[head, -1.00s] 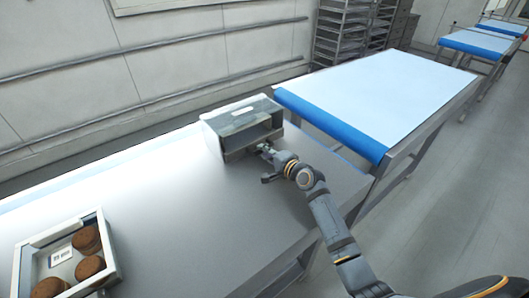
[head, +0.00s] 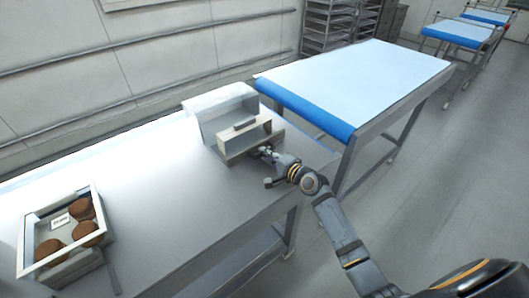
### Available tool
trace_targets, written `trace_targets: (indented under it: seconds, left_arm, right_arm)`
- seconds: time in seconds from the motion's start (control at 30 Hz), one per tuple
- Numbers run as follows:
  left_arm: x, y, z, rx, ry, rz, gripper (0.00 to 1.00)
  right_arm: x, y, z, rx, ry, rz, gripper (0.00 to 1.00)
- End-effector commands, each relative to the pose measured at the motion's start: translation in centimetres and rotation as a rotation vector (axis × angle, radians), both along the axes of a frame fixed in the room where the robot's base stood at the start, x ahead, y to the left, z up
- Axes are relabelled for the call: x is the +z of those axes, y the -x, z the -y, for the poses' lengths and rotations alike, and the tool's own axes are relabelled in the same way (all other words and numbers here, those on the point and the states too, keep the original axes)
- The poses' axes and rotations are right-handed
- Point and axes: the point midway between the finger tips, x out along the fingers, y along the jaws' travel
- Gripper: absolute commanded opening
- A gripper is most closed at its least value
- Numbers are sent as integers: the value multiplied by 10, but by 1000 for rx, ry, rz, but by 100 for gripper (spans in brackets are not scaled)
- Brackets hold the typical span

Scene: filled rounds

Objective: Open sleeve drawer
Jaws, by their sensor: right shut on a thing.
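The sleeve drawer's pale housing (head: 215,104) stands at the far end of the steel table. Its drawer (head: 238,150) sticks out of the front side, toward my right arm, and its front panel shows. A grey item shows at the drawer's top; I cannot tell what it is. My right gripper (head: 268,153) is at the drawer front and shut on it, apparently at the handle, which the fingers mostly hide. My left gripper is out of view.
A white-framed tray (head: 25,243) with several round brown cakes (head: 84,231) and a label sits at the near left of the steel table (head: 150,190). A blue-and-white conveyor table (head: 360,80) stands beyond. The table's middle is clear.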

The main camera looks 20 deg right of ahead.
Motion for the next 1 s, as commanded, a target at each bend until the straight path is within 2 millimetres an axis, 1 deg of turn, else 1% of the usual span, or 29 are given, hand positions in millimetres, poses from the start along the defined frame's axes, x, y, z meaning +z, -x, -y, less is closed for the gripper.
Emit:
trace_targets:
  seconds: [0.33, 0.37, 0.4, 0.73, 0.77, 0.87, 1.0]
  left_arm:
    - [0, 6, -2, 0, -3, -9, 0]
    - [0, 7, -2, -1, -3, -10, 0]
    - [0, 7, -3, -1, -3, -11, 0]
    - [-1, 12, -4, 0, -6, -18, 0]
    - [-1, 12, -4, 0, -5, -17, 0]
    - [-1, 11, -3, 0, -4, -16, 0]
    - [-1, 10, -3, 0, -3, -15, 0]
  right_arm:
    - [1, 0, 0, -1, 0, 3, 0]
    - [1, 0, 0, -1, 0, 3, 18]
    - [1, 0, 0, -1, 0, 3, 23]
    - [1, 3, 1, -1, 1, 3, 23]
    - [1, 5, 3, 0, 3, 2, 23]
    - [4, 20, 8, 1, 6, 0, 23]
    - [11, 54, 20, 3, 10, 0, 23]
